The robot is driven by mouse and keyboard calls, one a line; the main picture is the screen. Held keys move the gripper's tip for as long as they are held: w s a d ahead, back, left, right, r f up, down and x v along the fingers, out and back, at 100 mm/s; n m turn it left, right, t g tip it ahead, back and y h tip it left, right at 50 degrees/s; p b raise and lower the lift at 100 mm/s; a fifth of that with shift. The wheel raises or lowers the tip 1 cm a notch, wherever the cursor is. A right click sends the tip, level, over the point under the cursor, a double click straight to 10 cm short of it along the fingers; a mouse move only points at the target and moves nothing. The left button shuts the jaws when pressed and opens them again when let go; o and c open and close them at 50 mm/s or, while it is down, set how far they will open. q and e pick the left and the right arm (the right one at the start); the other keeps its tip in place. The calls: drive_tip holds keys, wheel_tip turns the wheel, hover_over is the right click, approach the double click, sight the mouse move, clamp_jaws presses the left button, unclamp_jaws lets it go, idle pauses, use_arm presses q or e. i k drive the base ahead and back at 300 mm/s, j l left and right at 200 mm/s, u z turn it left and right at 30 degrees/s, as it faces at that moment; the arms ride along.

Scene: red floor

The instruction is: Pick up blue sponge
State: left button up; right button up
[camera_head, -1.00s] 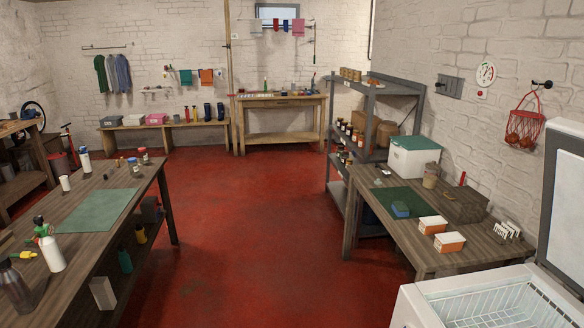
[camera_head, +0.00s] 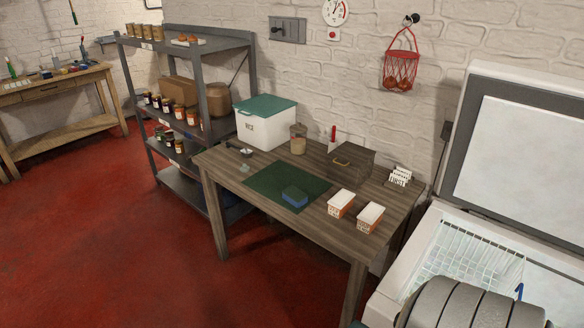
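The blue sponge (camera_head: 295,196) is a small blue block. It lies on the dark green mat (camera_head: 262,183) on the wooden table (camera_head: 230,181), near the mat's front right part. Neither of my grippers shows in the head view. Part of one of my arms, with grey rounded links, shows at the lower right, in front of the open chest freezer (camera_head: 398,287).
On the table stand a white cooler with a green lid (camera_head: 266,130), a jar (camera_head: 298,145), a dark box (camera_head: 350,160), a white rack (camera_head: 400,177) and two orange-and-white boxes (camera_head: 341,203). A metal shelf (camera_head: 187,95) adjoins the left. Red floor (camera_head: 100,240) is clear.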

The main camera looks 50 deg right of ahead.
sight(293, 195)
drive_tip(key=i+z, duration=0.4)
drive_tip(key=i+j+z, duration=0.1)
drive_tip(key=z, duration=0.35)
drive_tip(key=i+j+z, duration=0.2)
drive_tip(key=i+z, duration=0.2)
drive_tip(key=i+j+z, duration=0.15)
drive_tip(key=z, duration=0.3)
drive_tip(key=i+j+z, duration=0.15)
drive_tip(key=j+z, duration=0.25)
